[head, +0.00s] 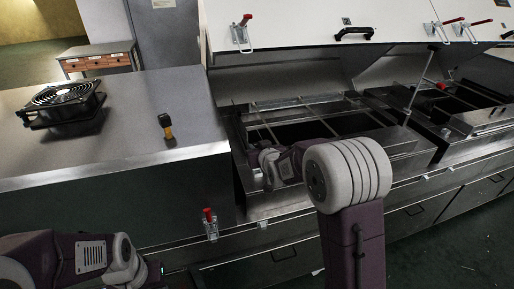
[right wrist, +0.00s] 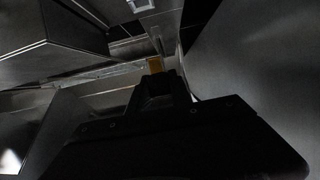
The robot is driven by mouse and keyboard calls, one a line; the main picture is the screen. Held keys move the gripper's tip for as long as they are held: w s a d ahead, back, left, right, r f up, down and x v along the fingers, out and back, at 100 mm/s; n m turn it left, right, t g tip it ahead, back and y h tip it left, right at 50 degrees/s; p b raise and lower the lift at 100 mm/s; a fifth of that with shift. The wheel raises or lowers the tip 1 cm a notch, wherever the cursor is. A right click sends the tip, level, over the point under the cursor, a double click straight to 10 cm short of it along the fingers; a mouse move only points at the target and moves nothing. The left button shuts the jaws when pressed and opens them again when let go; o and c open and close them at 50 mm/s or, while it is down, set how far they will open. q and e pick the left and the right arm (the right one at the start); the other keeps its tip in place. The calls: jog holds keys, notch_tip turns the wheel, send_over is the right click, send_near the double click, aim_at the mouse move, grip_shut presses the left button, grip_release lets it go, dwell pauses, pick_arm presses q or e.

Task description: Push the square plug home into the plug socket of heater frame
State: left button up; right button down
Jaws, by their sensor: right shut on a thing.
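My right arm reaches into the open dryer bay in the head view, where its gripper is hard to make out against the dark metal. In the right wrist view the right gripper (right wrist: 156,78) is shut on a small orange-yellow piece (right wrist: 154,65), which looks like the square plug. Its dark fingers hide most of it. The heater frame (head: 292,103) appears to be the metal frame in the open bay. I cannot make out the plug socket, or whether the plug touches it. My left arm is at the lower left, its gripper end dark and unclear.
A black fan (head: 62,100) and a small black-and-orange part (head: 166,127) stand on the grey worktop (head: 120,125). The raised white lid (head: 300,30) hangs above the bay. A red-handled latch (head: 209,222) is on the dryer's front. The worktop between fan and small part is clear.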

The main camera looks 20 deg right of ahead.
jog(key=shift+a, duration=0.3)
jog(key=shift+d+f, duration=0.1)
jog(key=shift+d, duration=0.35)
jog(key=shift+s+a+f+b, duration=0.15)
jog(key=shift+f+b, duration=0.4)
jog(key=shift+b, duration=0.2)
notch_tip(320, 180, down, 5)
jog(key=b, duration=0.4)
jog(key=shift+r, duration=0.15)
jog(key=shift+b, duration=0.45)
jog(key=shift+f+b, duration=1.4)
jog(key=shift+f, duration=0.05)
jog(key=c, duration=1.1)
grip_release()
